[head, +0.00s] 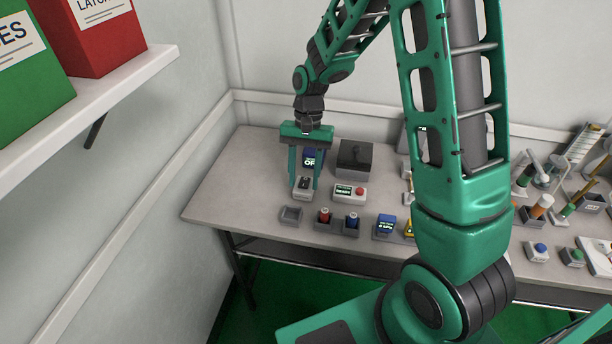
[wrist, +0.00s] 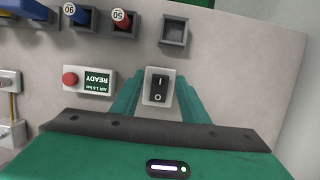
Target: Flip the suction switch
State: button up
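The switch (wrist: 158,88) is a black rocker in a pale grey box, with an O mark at its lower end in the wrist view. In the head view the switch box (head: 303,194) sits at the left of the bench. My gripper (head: 303,183) points down over it, and its two green fingers stand apart. In the wrist view the gripper (wrist: 159,92) has one finger to either side of the switch; I cannot tell whether they touch it. A blue display (head: 310,155) behind the gripper, partly hidden, shows "OF".
A READY box with a red button (head: 351,193) stands close to the right of the switch. An empty grey holder (head: 291,215) and holders with red (head: 324,216) and blue (head: 352,220) pieces are in front. A dark box (head: 354,159) is behind. The bench's left end is clear.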

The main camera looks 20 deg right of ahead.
aim_at(306, 177)
jog(key=shift+r, duration=0.1)
jog(key=v, duration=1)
jog(key=shift+r, duration=0.25)
jog(key=shift+w, duration=0.15)
